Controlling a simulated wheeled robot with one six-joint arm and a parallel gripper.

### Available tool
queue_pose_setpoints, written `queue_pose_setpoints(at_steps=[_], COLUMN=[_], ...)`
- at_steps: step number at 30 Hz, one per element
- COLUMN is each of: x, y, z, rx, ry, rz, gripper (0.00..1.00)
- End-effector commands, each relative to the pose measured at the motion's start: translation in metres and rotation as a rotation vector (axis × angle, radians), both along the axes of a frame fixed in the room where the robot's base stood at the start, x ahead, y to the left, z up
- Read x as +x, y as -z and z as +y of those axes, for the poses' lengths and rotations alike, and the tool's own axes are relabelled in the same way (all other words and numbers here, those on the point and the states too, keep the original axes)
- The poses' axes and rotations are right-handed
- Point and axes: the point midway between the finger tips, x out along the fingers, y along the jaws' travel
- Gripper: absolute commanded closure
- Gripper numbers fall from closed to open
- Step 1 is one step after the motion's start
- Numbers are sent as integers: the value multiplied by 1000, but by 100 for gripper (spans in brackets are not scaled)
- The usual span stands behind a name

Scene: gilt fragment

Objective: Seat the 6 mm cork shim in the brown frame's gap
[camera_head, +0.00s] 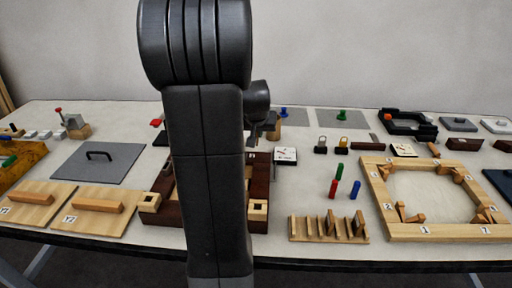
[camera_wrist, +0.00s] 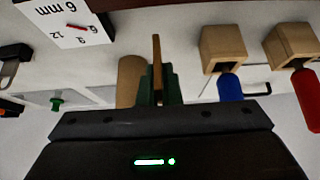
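The brown frame (camera_head: 158,210) lies on the table left of centre in the head view. My arm hides much of it, and I cannot make out its gap. My gripper (camera_wrist: 160,85) has green fingertips in the wrist view. They are closed on a thin brown strip, seen edge-on, that looks like the cork shim (camera_wrist: 157,55). In the head view the gripper is mostly hidden behind my arm, so its height over the frame cannot be told. A white card (camera_wrist: 65,18) reading "6 mm" lies at the wrist view's upper left; a white card (camera_head: 285,155) also stands right of the frame in the head view.
A light wooden frame (camera_head: 425,232) lies to the right. A slotted wooden rack (camera_head: 328,238) and red, green and blue pegs (camera_head: 355,191) stand between the frames. A grey plate with a handle (camera_head: 97,162) and wooden boards (camera_head: 100,222) are at left.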

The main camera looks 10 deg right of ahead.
Motion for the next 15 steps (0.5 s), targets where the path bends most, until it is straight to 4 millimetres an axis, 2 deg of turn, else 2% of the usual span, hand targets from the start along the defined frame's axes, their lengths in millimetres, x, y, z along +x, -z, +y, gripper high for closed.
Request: queue_pose_setpoints(at_steps=[5, 11, 15], x=[0, -1, 0], y=[15, 43, 45], z=[0, 0, 0], rx=[1, 0, 0], ry=[1, 1, 1], rz=[2, 4, -2], gripper=[100, 100, 100])
